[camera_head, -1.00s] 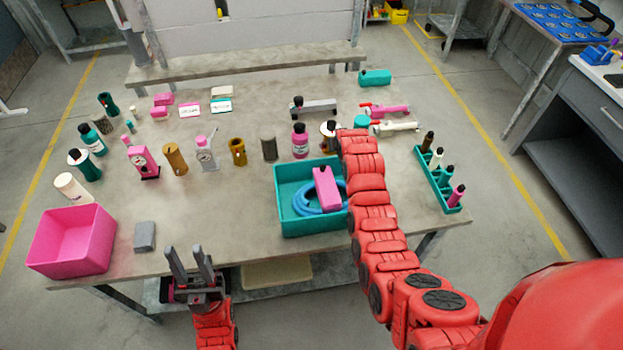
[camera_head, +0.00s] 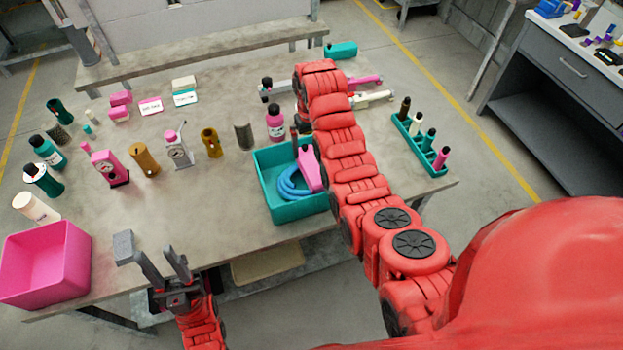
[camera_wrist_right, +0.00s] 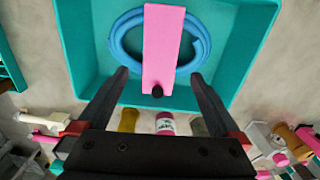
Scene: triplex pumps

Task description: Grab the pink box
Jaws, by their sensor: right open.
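A large open pink box (camera_head: 45,262) stands at the table's left front corner, empty as far as I see. A slim pink block-shaped thing (camera_head: 309,168) with a dark knob lies on a blue coil (camera_head: 287,184) in a teal bin (camera_head: 300,212); the wrist view shows the pink thing (camera_wrist_right: 163,45) too. My right gripper (camera_wrist_right: 158,76) is open above the bin, its fingertips either side of the pink thing in that view; contact cannot be told. The arm hides most of this gripper in the head view. My left gripper (camera_head: 163,258) is open and empty near the front edge.
Several bottles and gauges stand in a row behind, including a pink bottle (camera_head: 275,122) beyond the bin. A teal rack (camera_head: 420,142) holds small bottles at the right.

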